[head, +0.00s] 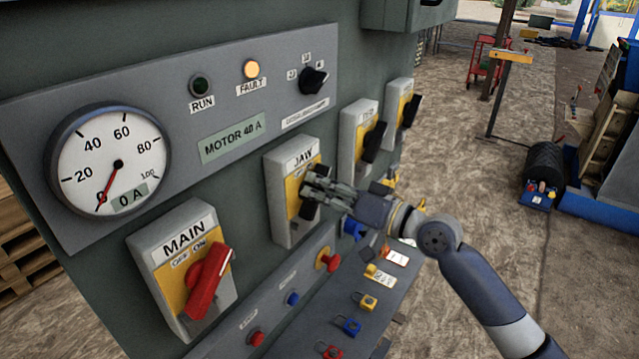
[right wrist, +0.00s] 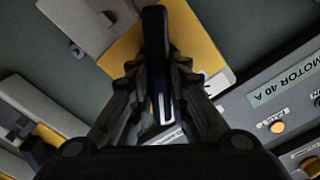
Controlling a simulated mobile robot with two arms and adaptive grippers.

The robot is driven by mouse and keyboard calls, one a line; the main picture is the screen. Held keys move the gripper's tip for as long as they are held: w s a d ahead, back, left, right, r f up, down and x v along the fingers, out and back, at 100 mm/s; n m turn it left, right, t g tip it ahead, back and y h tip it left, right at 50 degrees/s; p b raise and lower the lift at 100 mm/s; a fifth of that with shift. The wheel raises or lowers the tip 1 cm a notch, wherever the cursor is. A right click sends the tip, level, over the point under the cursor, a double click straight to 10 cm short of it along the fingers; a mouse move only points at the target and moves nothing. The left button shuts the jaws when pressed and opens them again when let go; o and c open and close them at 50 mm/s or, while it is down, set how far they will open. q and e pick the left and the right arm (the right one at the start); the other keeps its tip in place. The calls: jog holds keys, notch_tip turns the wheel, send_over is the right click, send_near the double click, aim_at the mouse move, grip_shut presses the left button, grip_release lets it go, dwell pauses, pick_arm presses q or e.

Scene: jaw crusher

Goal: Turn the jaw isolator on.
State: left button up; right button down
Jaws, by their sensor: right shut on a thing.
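The jaw isolator (head: 279,205) is a grey box with a yellow plate and a "JAW" label, in the middle of the panel in the head view. Its black handle (head: 309,211) is mostly covered by my right gripper (head: 314,187). In the right wrist view the black handle (right wrist: 155,35) stands between the two fingers of my right gripper (right wrist: 157,70), which is shut on it. The handle's ON/OFF marks are hidden, so I cannot tell its setting. My left gripper is not in view.
The main isolator (head: 186,268) has a red handle pointing towards ON. The fault lamp (head: 251,69) glows amber; the run lamp (head: 201,86) is dark. The gauge (head: 110,160) reads about 0 A. Two more black-handled isolators stand right. Several padlocks, including a yellow one (head: 365,301), sit below.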

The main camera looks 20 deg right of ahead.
jog(key=shift+m, duration=0.9)
jog(key=c, duration=1.5)
grip_release()
jog(key=shift+d, duration=0.1)
jog(key=shift+s+d+f, duration=0.1)
jog(key=v, duration=1.1)
jog(key=shift+s+d, duration=0.25)
